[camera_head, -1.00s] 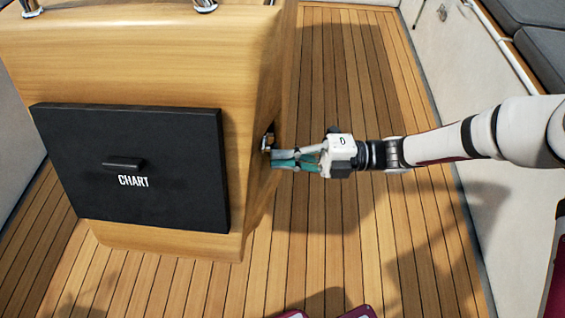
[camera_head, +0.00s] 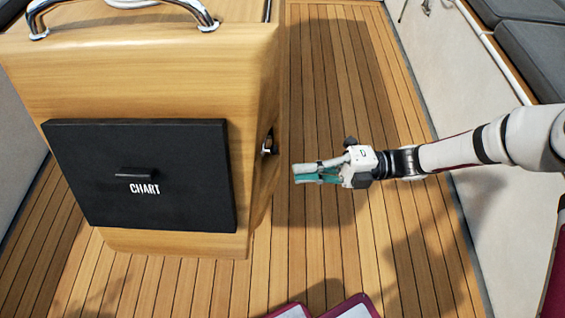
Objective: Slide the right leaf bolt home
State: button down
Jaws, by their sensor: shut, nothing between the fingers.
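A small metal fitting (camera_head: 268,143), which may be the right leaf bolt, sits on the right side face of the wooden pedestal (camera_head: 160,75). It is small and seen edge-on, so I cannot tell how far its bolt is slid. My gripper (camera_head: 298,173) is to the right of the fitting, apart from it, with its fingers pointing left toward the pedestal. The fingers, with teal pads, are shut and empty.
A black panel marked CHART (camera_head: 140,175) covers the pedestal's front. A chrome rail (camera_head: 125,8) stands on top. Teak deck (camera_head: 340,260) lies open around my gripper. Grey cushions (camera_head: 525,55) and a white side wall (camera_head: 450,90) are at right.

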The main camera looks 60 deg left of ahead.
jog(key=shift+v, duration=2.2)
jog(key=w+d+r+n+t+h, duration=0.25)
jog(key=d+r+n+t, duration=0.35)
jog(key=d+r, duration=0.4)
jog(key=w+d+r+n+t+h, duration=0.1)
jog(key=w+d+r+n+t, duration=0.25)
jog(key=d+r+n, duration=0.7)
jog(key=s+d+r+n+t+h, duration=0.1)
jog(key=s+d+n+t, duration=0.35)
jog(key=d, duration=0.75)
jog(key=s+d+r+n+t+h, duration=0.15)
jog(key=s+d+n+t, duration=0.35)
jog(key=d, duration=0.7)
notch_tip(320, 180, up, 22)
jog(key=s+m+t+p, duration=0.1)
jog(key=m+t+p, duration=0.1)
jog(key=p, duration=1.8)
jog(key=shift+d+t+p, duration=0.2)
jog(key=shift+t+p, duration=0.15)
jog(key=shift+t, duration=0.05)
